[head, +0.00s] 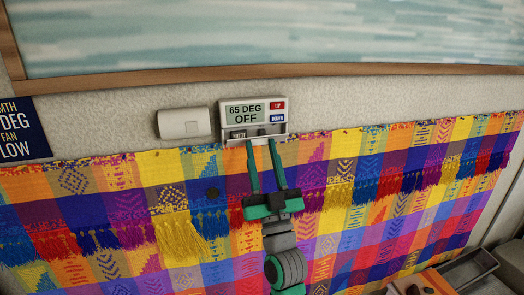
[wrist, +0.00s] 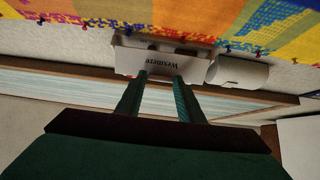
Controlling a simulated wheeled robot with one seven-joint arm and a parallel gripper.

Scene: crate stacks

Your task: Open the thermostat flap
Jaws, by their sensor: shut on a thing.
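The white thermostat (head: 254,112) is on the wall, its display reading 65 DEG OFF beside a red UP and a blue DOWN button. Its flap (head: 234,143) at the bottom is swung outward, with dark controls showing in the recess behind it. In the wrist view the flap (wrist: 132,62) shows its outer face with upside-down lettering, "Wexmere". My gripper (head: 261,142) reaches up from below with both fingertips at the flap's edge, shut on it. In the wrist view my gripper's fingertips (wrist: 160,77) overlap the flap's edge; the exact contact is hard to see.
A white box (head: 184,123) is on the wall left of the thermostat. A colourful fringed cloth (head: 120,210) hangs just below. A wood-framed picture (head: 300,78) is above, and a dark blue sign (head: 22,130) is at far left. A grey tray (head: 468,268) sits at lower right.

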